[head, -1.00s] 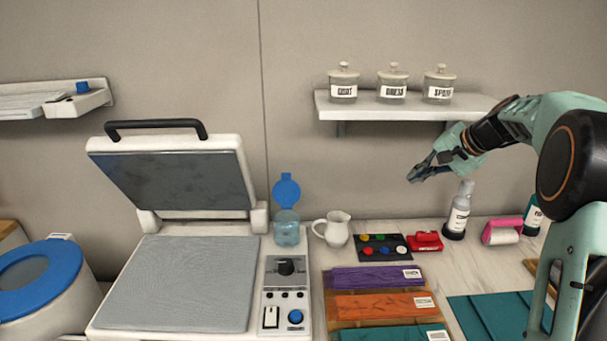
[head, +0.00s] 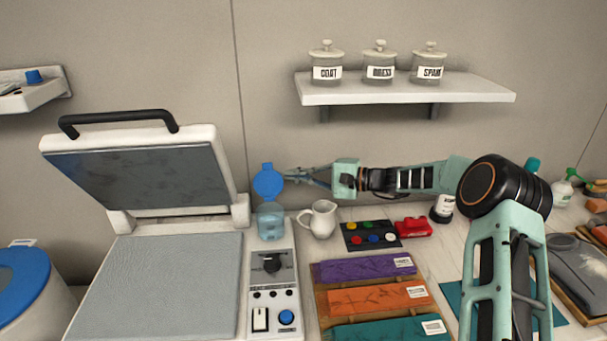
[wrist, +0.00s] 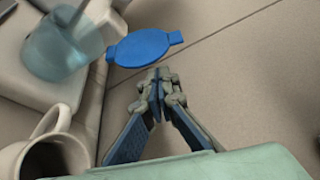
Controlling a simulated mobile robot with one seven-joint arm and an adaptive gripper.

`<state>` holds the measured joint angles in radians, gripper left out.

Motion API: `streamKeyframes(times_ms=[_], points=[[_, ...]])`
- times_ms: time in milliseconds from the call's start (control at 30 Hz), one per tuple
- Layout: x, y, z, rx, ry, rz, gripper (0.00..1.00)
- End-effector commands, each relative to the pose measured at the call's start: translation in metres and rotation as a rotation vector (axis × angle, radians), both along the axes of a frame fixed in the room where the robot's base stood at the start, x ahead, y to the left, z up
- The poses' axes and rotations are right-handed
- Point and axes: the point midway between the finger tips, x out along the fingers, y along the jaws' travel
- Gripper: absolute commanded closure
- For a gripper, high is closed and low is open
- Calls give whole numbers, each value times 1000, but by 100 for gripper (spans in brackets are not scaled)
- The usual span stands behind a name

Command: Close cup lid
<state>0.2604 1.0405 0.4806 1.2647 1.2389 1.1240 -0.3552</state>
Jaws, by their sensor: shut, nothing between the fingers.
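The cup (head: 270,222) is clear blue and stands between the press and the white jug. It also shows in the wrist view (wrist: 62,48). Its round blue lid (head: 268,183) is open and stands upright above the cup's back rim. In the wrist view the lid (wrist: 142,47) lies just beyond my fingertips. My gripper (head: 289,176) is shut and empty, just right of the lid in the head view. In the wrist view my gripper's fingertips (wrist: 157,76) are close together, with a small gap to the lid. I cannot tell from the head view whether they touch.
A white jug (head: 320,219) stands right of the cup, below my gripper. The open press (head: 200,300) is at the left. A shelf (head: 400,91) with jars hangs above my arm. A paint palette (head: 370,246) and red stamp (head: 413,227) lie to the right.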

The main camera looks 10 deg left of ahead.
Motion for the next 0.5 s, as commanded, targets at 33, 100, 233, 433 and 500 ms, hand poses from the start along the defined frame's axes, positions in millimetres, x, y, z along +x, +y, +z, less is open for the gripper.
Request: streamKeyframes(times_ms=[33, 100, 233, 433, 500], points=[[1, 11, 0, 0, -1, 2, 100], [3, 22, -2, -1, -1, 2, 100], [6, 37, -4, -1, 0, 0, 100], [8, 47, -6, -2, -1, -2, 100], [8, 47, -6, -2, -1, -2, 100]])
